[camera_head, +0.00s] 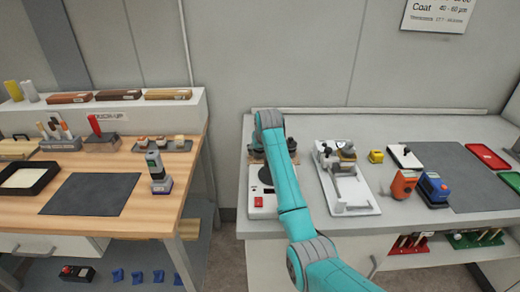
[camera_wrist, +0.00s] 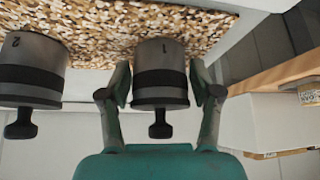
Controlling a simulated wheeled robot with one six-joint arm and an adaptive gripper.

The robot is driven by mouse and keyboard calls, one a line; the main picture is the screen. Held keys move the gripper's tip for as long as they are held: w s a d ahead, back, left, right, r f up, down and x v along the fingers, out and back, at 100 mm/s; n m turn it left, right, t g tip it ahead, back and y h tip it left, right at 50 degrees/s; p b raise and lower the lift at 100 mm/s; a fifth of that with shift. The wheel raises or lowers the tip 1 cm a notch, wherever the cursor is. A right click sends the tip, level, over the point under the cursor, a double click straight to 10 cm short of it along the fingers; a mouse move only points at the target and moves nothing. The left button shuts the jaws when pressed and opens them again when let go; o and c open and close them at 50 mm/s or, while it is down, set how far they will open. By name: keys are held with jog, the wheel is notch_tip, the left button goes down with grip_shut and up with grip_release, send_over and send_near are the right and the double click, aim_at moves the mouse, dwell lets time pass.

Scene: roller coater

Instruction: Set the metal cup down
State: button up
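A grey metal cup (camera_wrist: 160,73) marked 1, with a dark band and a black knob, is between the fingertips of my gripper (camera_wrist: 160,85) in the wrist view. Both fingertips appear to touch its sides. A second like cup (camera_wrist: 30,70), marked 2, is to its left. Speckled cork (camera_wrist: 105,28) lies behind and under the cups; whether cup 1 rests on it or is just above it I cannot tell. In the head view my arm hides the gripper and most of the cups at the back left of the grey bench (camera_head: 400,215).
A white device with a red switch (camera_head: 257,201) stands in front of the cups, partly behind my arm. A white-based fixture (camera_head: 350,190) is close to the right. Orange (camera_head: 403,185) and blue (camera_head: 433,188) devices stand farther right. A wooden bench (camera_head: 130,215) is across a gap at left.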

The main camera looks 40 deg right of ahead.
dwell(0.3)
jog(key=shift+r, duration=0.25)
jog(key=v, duration=1.2)
jog(key=shift+f, duration=0.1)
